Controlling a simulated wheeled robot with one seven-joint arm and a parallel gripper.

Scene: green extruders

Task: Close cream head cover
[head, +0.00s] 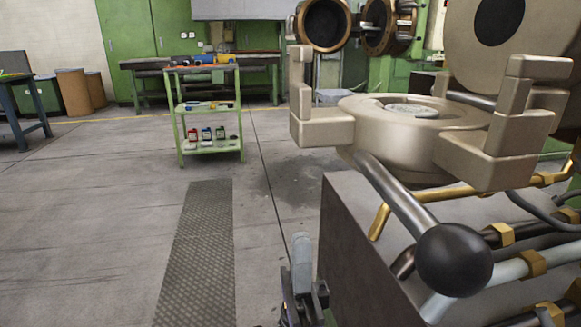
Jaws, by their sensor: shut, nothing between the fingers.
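The cream extruder head (365,112) is at the right, a round body with blocky lugs and a pale disc in its ring-shaped opening. A large cream round cover (540,40) with a dark disc in its face stands up behind it at the upper right, swung open and cut by the frame edge. A metal lever with a black ball knob (453,260) slants down from the head toward me. My gripper (301,245) shows only in part at the bottom middle. It is shut and empty, left of the machine's dark box and apart from the head and cover.
The machine's dark box (345,240), brass-fitted pipes (510,270) and hoses fill the lower right. A green shelf cart (210,115) with tools and bottles stands farther back. Green extruder parts and a workbench (150,66) are behind. The floor at left is clear.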

